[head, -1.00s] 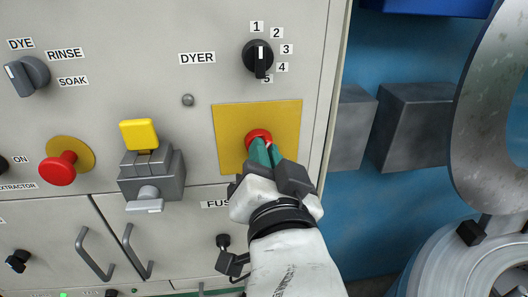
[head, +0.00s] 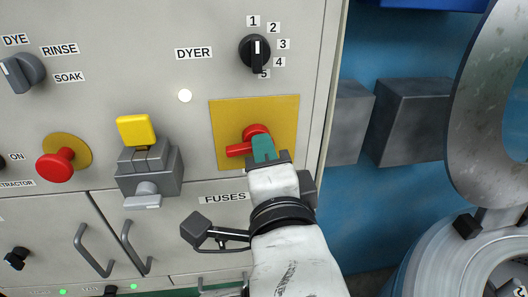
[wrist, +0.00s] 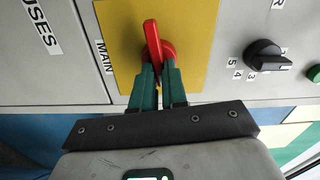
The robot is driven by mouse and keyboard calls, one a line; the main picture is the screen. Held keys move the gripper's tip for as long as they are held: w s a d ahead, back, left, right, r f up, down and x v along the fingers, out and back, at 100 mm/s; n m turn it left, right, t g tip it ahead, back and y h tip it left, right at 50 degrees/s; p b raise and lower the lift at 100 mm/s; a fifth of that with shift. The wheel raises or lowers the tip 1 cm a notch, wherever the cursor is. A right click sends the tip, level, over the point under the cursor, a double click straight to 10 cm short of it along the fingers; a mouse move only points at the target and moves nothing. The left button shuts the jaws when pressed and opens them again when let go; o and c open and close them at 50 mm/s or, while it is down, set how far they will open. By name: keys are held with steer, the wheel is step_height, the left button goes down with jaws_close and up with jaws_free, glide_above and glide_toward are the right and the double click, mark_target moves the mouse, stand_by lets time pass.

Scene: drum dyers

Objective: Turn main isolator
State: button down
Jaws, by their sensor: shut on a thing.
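The main isolator is a red rotary handle (head: 240,149) on a yellow square plate (head: 228,112) on the grey panel. In the head view the handle's free end points left. The wrist view shows the red handle (wrist: 152,40) between the green fingertips, with the word MAIN beside the plate. My gripper (head: 264,148) is shut on the red handle; in the wrist view its two green fingers (wrist: 158,78) sit on either side of it. The fingers hide part of the handle and its hub.
A black DYER selector (head: 256,52) is above the plate. A lit white lamp (head: 185,96), a yellow-topped grey switch (head: 150,165) and a red mushroom button (head: 55,165) are to the left. Grey boxes (head: 410,120) and a large metal ring (head: 490,80) are at right.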

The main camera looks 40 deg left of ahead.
steer(key=shift+f+m, duration=0.15)
steer(key=shift+m, duration=0.85)
steer(key=c, duration=1.2)
jaws_free()
steer(key=shift+o, duration=0.2)
steer(key=v, duration=1)
steer(key=shift+s+d+p, duration=0.25)
steer(key=shift+d+p, duration=0.05)
steer(key=shift+p, duration=0.05)
